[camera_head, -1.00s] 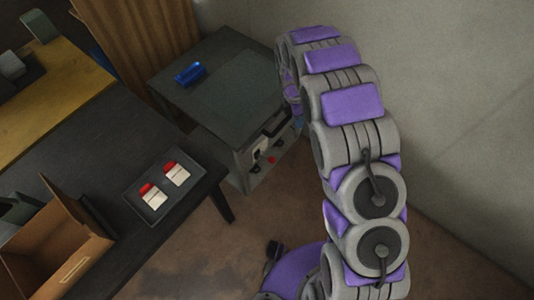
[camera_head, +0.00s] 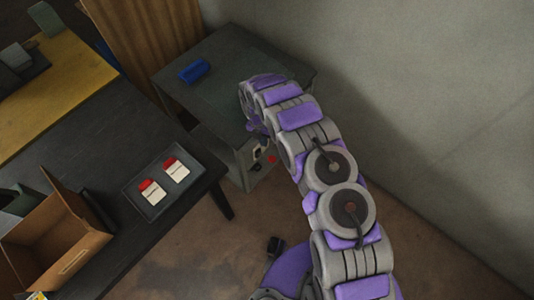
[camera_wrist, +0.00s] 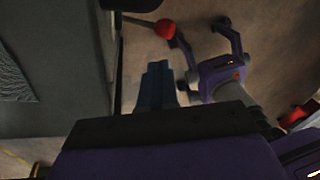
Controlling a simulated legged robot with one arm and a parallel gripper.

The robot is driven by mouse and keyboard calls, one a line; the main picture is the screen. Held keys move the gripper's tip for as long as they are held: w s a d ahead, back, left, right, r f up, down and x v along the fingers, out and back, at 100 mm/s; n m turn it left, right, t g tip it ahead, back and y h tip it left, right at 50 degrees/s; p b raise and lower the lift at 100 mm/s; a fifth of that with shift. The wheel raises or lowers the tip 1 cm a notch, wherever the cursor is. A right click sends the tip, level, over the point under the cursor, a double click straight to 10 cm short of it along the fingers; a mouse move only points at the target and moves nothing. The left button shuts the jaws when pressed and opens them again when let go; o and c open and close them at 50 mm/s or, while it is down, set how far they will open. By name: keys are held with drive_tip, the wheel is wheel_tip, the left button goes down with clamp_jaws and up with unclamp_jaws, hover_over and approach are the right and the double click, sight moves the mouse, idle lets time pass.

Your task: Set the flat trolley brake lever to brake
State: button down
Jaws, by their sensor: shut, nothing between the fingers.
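The lever with the red ball end (camera_wrist: 165,28) shows in the wrist view, on a thin dark rod beside the grey cabinet-like body (camera_wrist: 58,120). A small red spot (camera_head: 272,158) shows low on the front of the dark grey unit (camera_head: 232,58) in the head view; it looks like the same knob. My gripper (camera_wrist: 156,68) is shut and empty, with its fingertips a little below the red ball in the wrist picture and apparently apart from it. In the head view the arm hides the fingers and part of the unit's front. The lever's brake marking cannot be read.
A blue object (camera_head: 194,71) lies on top of the unit. At left, a dark table (camera_head: 98,150) holds a tray (camera_head: 135,201) with two red-and-white items and an open cardboard box (camera_head: 50,235). A wall (camera_head: 440,110) stands behind and right. Brown floor (camera_head: 200,255) is open in front.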

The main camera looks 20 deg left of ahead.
drive_tip(key=b, duration=0.2)
approach(269, 161)
drive_tip(key=x, duration=0.5)
drive_tip(key=shift+w+a+f, duration=0.1)
drive_tip(key=shift+a+f, duration=0.05)
drive_tip(key=shift+f, duration=0.05)
drive_tip(key=shift+p, duration=0.3)
